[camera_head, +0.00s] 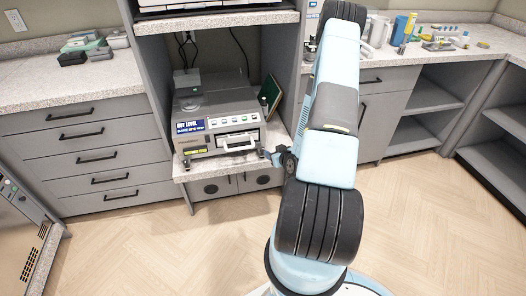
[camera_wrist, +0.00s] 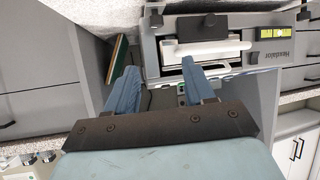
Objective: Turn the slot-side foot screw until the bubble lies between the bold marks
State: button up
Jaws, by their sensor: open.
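A grey benchtop unit (camera_head: 218,122) stands on a pull-out shelf, with a blue "NOT LEVEL" sign on its front. Its pale slot with a white handle (camera_wrist: 205,46) is at the front right in the head view. A black foot screw (camera_wrist: 154,19) shows on the slot side in the wrist view; my arm end crowds it in the head view. A yellow-green bubble vial (camera_wrist: 272,32) is on the front, also seen in the head view (camera_head: 198,152); the bubble's place is too small to tell. My gripper (camera_wrist: 160,78) is open and empty, its fingers short of the unit's front.
A second black foot (camera_wrist: 303,13) is on the vial side. A green book (camera_head: 270,95) leans right of the unit, near a cabinet side wall. Bottles and tools crowd the right counter (camera_head: 493,42). The floor (camera_head: 170,245) in front is clear.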

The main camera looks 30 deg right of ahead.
aim_at(263, 150)
jog(key=shift+m+t+h, duration=0.3)
jog(key=shift+m+t, duration=0.1)
jog(key=shift+m, duration=0.1)
jog(key=f+x, duration=0.1)
jog(key=x, duration=0.3)
jog(key=f+x, duration=0.1)
jog(key=x, duration=0.3)
jog(key=s+f+x, duration=0.1)
jog(key=x, duration=0.4)
jog(key=shift+s+a, duration=0.1)
jog(key=shift+s, duration=0.05)
jog(key=shift+c, duration=0.5)
grip_shut()
